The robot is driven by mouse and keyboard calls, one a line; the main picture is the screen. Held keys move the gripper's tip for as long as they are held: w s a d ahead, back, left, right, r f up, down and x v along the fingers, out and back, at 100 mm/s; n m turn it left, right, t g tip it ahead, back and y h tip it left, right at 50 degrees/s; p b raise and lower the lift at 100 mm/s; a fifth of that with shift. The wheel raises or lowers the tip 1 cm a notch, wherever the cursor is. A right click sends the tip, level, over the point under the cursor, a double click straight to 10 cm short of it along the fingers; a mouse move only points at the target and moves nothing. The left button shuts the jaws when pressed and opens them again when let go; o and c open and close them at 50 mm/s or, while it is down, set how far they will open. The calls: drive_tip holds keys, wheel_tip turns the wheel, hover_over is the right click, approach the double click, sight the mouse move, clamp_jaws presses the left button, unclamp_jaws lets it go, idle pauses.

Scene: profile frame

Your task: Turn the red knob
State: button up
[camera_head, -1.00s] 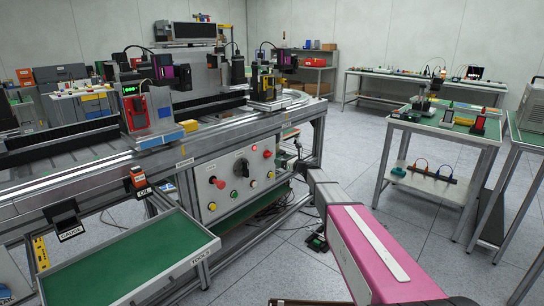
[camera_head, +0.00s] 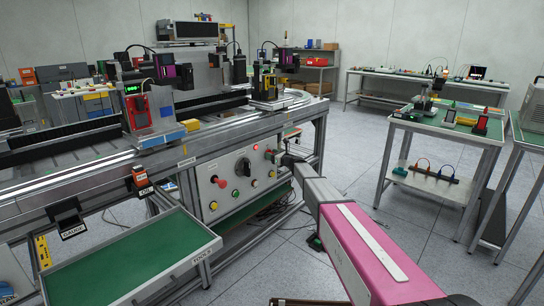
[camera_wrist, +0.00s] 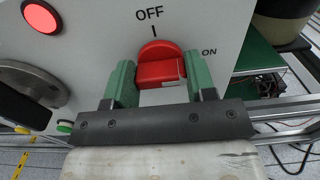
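The red knob (camera_wrist: 161,69) is on a pale panel in the wrist view, below the OFF mark and its short line. ON is printed to its right. Its rounded end points up toward OFF. The green fingers of my gripper (camera_wrist: 161,79) stand on either side of the knob. No clear gap shows, but I cannot tell whether they grip it or only flank it. In the head view the red knob (camera_head: 268,154) is at the right end of the panel, with my gripper (camera_head: 279,156) just right of it.
A lit red lamp (camera_wrist: 41,16) and a black rotary switch (camera_wrist: 25,103) are left of the knob. A red mushroom button (camera_head: 217,182) is farther left on the panel. A green tray (camera_head: 125,265) sticks out at the front left. Open floor lies right of the bench.

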drive_tip(key=shift+n, duration=0.3)
drive_tip(key=shift+c, duration=0.4)
drive_tip(key=n, duration=0.3)
drive_tip(key=shift+s, duration=0.1)
drive_tip(key=n, duration=0.5)
drive_tip(key=shift+a+f, duration=0.1)
drive_tip(key=n, duration=0.4)
drive_tip(key=shift+s, duration=0.1)
drive_tip(key=n, duration=0.5)
drive_tip(key=shift+f, duration=0.15)
drive_tip(key=shift+n, duration=0.3)
drive_tip(key=o, duration=0.9)
drive_tip(key=shift+o, duration=0.2)
